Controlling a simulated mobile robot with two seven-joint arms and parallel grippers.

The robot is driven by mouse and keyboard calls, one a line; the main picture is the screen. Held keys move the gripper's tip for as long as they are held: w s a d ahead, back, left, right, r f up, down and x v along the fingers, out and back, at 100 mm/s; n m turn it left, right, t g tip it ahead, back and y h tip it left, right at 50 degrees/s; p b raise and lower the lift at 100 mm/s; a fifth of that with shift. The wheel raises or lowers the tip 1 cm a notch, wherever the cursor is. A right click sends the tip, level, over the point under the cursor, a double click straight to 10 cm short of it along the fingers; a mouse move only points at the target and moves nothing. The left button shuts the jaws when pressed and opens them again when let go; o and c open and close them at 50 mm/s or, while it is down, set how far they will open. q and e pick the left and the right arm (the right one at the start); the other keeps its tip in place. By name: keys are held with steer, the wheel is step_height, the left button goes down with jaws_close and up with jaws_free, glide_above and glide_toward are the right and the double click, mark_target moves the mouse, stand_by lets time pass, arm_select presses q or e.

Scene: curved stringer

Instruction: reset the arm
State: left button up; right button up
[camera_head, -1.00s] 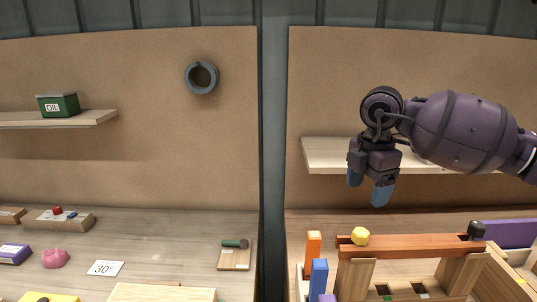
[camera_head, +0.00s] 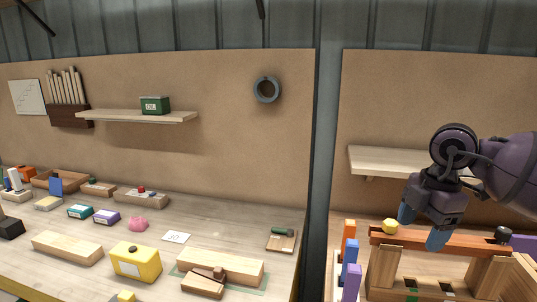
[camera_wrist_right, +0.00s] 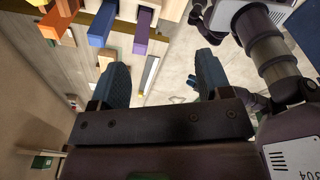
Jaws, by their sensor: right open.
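My right gripper (camera_head: 422,228) is purple with blue fingers and comes in from the right in the head view. It is open, with nothing between its fingers. It hangs in front of the pale shelf, and in the picture its fingers overlap the reddish-brown beam (camera_head: 455,243). I cannot tell how far apart they are in depth. In the right wrist view the two blue fingers (camera_wrist_right: 162,80) stand apart. My left gripper is not in view.
The beam rests on wooden supports, with a yellow piece (camera_head: 390,226) and a black piece (camera_head: 502,235) on it. Orange, blue and purple blocks (camera_head: 351,282) stand to its left. A pale shelf (camera_head: 390,161) is behind. A cluttered workbench (camera_head: 215,227) lies left.

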steer(key=a+f+n+y, duration=0.3)
steer(key=a+f+y, duration=0.15)
steer(key=a, duration=0.45)
steer(key=s+a+r+m+t+y, duration=0.1)
steer(key=s+a+r+t+y, duration=0.15)
steer(key=a+y, duration=0.35)
steer(key=s+a+r+m+t+y, duration=0.1)
steer(key=s+a+r+t+y, duration=0.15)
steer(key=a+y, duration=0.4)
steer(key=d+f+m+t+h, duration=1.2)
steer(key=d+m+h, duration=0.55)
steer(key=m, duration=0.25)
steer(key=s+d+f+m+g+h, duration=0.1)
steer(key=s+d+f+g, duration=0.1)
steer(key=s+f+g, duration=0.75)
steer(key=s+d+f+g+h, duration=0.1)
steer(key=s+f+g, duration=0.3)
steer(key=s+f, duration=0.55)
steer(key=w+f+t, duration=0.5)
steer(key=f+t, duration=0.3)
steer(key=shift+n+y, duration=0.3)
steer(key=shift+y, duration=0.15)
